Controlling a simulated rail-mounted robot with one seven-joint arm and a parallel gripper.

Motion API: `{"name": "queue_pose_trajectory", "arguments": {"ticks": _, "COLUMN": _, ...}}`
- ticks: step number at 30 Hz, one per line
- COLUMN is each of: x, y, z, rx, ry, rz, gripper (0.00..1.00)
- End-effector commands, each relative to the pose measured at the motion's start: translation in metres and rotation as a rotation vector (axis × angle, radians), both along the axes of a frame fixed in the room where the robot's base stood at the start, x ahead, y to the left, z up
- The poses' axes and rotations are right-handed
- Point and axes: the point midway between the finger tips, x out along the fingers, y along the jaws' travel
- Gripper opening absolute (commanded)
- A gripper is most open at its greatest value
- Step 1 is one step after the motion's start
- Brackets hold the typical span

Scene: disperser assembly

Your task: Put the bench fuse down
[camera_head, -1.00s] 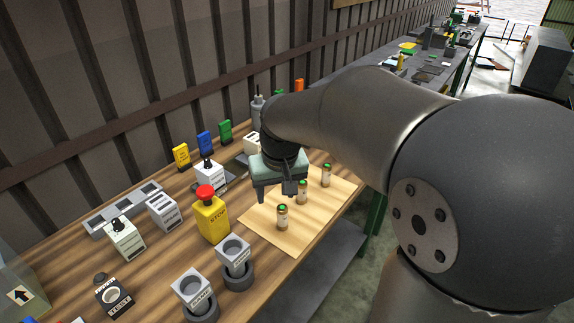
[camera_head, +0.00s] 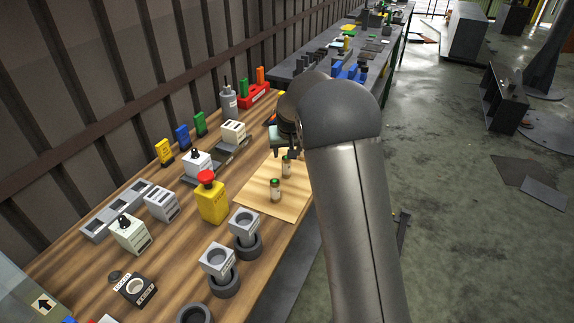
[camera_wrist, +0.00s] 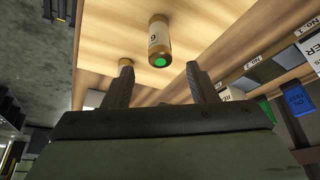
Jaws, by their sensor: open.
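The fuses are small pale cylinders with brass ends and green tops. Two stand upright on the light wooden mat (camera_head: 257,202) in the head view: a nearer fuse (camera_head: 275,190) and a farther fuse (camera_head: 287,167). The wrist view shows one fuse (camera_wrist: 158,42) beyond the gap between my fingers, and part of another behind the left fingertip. I cannot tell which one is the bench fuse. My gripper (camera_wrist: 159,72) is open with nothing between its fingers. In the head view my gripper (camera_head: 290,154) is at the mat's far part, partly hidden by my arm.
A yellow stop button (camera_head: 211,200) stands left of the mat. Grey round-socket holders (camera_head: 244,228) stand in front. White switch blocks (camera_head: 131,233) and coloured blocks (camera_head: 182,137) fill the bench's left side. A red rack (camera_head: 254,96) is farther back. The mat's front part is clear.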

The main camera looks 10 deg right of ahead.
Motion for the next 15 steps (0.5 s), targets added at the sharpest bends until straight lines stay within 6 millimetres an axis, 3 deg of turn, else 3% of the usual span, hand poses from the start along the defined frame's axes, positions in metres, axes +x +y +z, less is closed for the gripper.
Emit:
{"name": "queue_pose_trajectory", "arguments": {"ticks": 8, "x": 0.008, "y": 0.0, "z": -0.02, "rx": 0.0, "ry": 0.002, "rz": 0.001, "gripper": 0.52}}
{"name": "queue_pose_trajectory", "arguments": {"ticks": 15, "x": 0.019, "y": 0.0, "z": -0.053, "rx": 0.0, "ry": 0.004, "rz": 0.0, "gripper": 0.52}}
